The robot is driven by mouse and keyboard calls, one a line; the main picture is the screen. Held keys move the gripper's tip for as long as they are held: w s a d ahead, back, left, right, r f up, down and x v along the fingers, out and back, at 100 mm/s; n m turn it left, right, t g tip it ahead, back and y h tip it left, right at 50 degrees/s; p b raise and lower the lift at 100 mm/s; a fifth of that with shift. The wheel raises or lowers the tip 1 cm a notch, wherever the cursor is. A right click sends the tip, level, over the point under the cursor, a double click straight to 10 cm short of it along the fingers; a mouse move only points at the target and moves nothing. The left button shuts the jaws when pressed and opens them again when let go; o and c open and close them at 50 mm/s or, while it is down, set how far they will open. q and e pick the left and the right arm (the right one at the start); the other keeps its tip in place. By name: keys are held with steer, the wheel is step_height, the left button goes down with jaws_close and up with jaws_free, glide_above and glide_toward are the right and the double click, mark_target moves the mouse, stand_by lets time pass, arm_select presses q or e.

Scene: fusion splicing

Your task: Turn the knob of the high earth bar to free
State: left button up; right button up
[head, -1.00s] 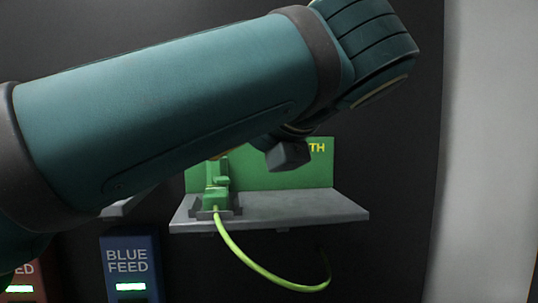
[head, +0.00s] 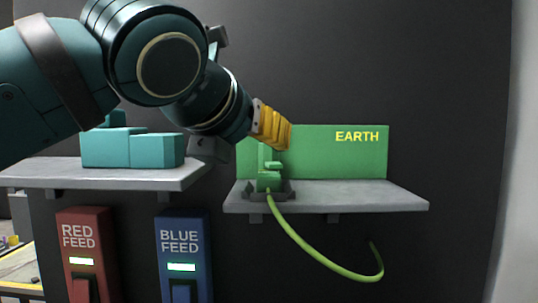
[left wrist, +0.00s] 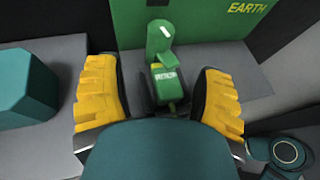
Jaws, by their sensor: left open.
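The green earth unit (head: 268,181) stands on a grey shelf in front of a green board (head: 330,160) marked EARTH. A yellow-green cable (head: 318,256) hangs from it in a loop. In the left wrist view, an upright green part with a white mark, seemingly the knob (left wrist: 160,42), rises behind the labelled body (left wrist: 167,84). My left gripper (head: 273,127) is just above the unit in the head view, hiding part of its top. In the left wrist view its yellow-padded fingers (left wrist: 158,75) are open, one on each side of the unit, with nothing between them gripped. My right gripper is out of view.
A second grey shelf (head: 105,179) to the left carries teal blocks (head: 132,150). Below it are a red feed box (head: 87,250) and a blue feed box (head: 183,250), each with a lit green strip. The earth shelf (head: 345,195) is bare right of the unit.

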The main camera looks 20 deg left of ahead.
mark_target(265, 152)
arm_select(q)
steer(key=x, duration=0.8)
steer(key=shift+w+f, duration=0.15)
steer(key=shift+w, duration=0.15)
steer(key=shift+c, duration=0.2)
steer(key=c, duration=1.1)
